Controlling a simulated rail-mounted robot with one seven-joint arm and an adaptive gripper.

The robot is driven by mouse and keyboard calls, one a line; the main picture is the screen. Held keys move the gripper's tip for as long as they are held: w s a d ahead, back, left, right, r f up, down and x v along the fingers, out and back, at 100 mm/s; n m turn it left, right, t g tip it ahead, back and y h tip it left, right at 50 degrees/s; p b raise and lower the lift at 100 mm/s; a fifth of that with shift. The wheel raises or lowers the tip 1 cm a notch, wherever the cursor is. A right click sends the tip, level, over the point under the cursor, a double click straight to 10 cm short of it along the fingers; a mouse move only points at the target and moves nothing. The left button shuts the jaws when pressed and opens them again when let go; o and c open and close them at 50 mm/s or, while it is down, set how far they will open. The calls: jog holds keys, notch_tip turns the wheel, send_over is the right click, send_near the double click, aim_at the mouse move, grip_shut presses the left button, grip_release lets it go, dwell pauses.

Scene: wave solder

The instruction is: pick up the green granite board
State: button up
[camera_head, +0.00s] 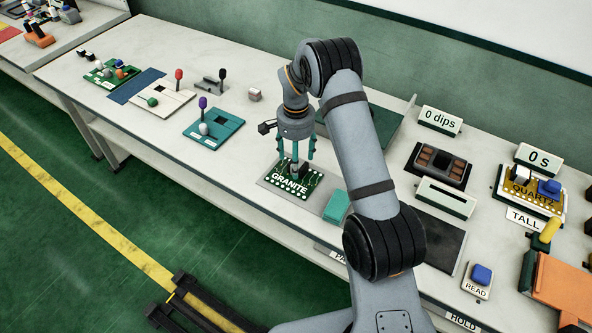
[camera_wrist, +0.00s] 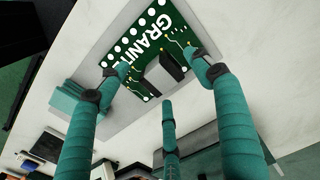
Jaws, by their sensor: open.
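The green granite board (camera_head: 291,186) lies flat on a grey mat (camera_head: 274,178) on the white bench, with the word GRANITE in white and a row of white dots. It also shows in the wrist view (camera_wrist: 126,72), with a dark block (camera_wrist: 165,72) standing on it. My gripper (camera_head: 297,160) is right above the board, pointing down. In the wrist view my gripper (camera_wrist: 150,82) has its teal fingers spread, with tips on either side of the dark block. Whether the tips touch the block or board is unclear.
A teal block (camera_head: 336,206) sits just right of the board. A teal plate with small parts (camera_head: 214,127) lies to the left. A yellow quartz board (camera_head: 528,192), a dark slotted fixture (camera_head: 439,166) and a blue READ button (camera_head: 481,275) stand to the right.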

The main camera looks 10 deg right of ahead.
aim_at(281, 176)
jog(key=f, duration=0.1)
jog(key=f+p, duration=0.1)
jog(key=f, duration=0.1)
jog(key=shift+d+f, duration=0.15)
jog(key=shift+d, duration=0.2)
jog(key=shift+a+f, duration=0.1)
jog(key=shift+f, duration=0.15)
jog(key=shift+c, duration=1.1)
jog(key=c, duration=1.4)
